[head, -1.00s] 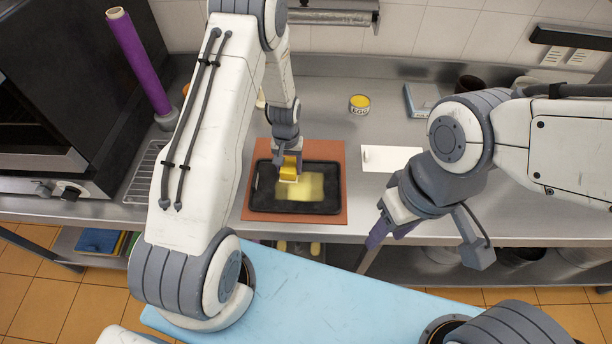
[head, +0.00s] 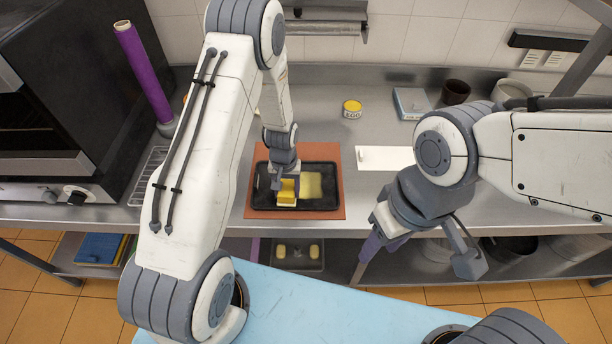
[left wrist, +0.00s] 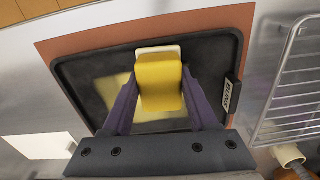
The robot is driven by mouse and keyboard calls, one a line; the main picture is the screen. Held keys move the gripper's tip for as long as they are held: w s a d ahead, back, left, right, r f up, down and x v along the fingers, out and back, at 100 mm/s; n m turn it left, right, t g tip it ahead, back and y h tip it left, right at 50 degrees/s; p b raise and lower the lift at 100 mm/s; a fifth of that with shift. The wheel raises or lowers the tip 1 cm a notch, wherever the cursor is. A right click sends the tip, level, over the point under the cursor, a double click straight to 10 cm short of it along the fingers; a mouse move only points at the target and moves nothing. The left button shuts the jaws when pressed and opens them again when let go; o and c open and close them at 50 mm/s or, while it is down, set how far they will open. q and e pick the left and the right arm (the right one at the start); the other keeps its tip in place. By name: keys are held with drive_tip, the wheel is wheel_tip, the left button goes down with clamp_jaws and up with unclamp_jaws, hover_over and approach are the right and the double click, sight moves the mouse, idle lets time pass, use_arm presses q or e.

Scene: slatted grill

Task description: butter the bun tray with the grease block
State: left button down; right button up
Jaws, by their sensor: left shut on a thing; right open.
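The bun tray (head: 330,202) is a black rimmed tray lying on a brown-orange mat on the steel counter. A pale yellow greased patch (head: 309,184) covers part of its middle. My left gripper (head: 286,186) is shut on the yellow grease block (head: 287,197) over the left-middle part of the tray. The left wrist view shows the grease block (left wrist: 160,82) between the two purple fingers, with a pale edge at its far end. I cannot tell whether it touches the tray. My right gripper (head: 369,250) is open and empty in front of the counter edge.
The mat (head: 338,156) extends around the tray. A white board (head: 385,158) lies to its right, with a yellow-topped can (head: 352,108) behind. A wire rack (left wrist: 292,85) is close beside the tray. A purple roll (head: 143,70) stands by the oven.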

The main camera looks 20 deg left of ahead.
sight(287, 188)
use_arm(q)
wheel_tip(287, 188, up, 2)
drive_tip(key=shift+w+r, duration=0.1)
drive_tip(key=shift+w, duration=0.05)
drive_tip(key=shift+r+p, duration=2.2)
drive_tip(key=shift+r, duration=0.55)
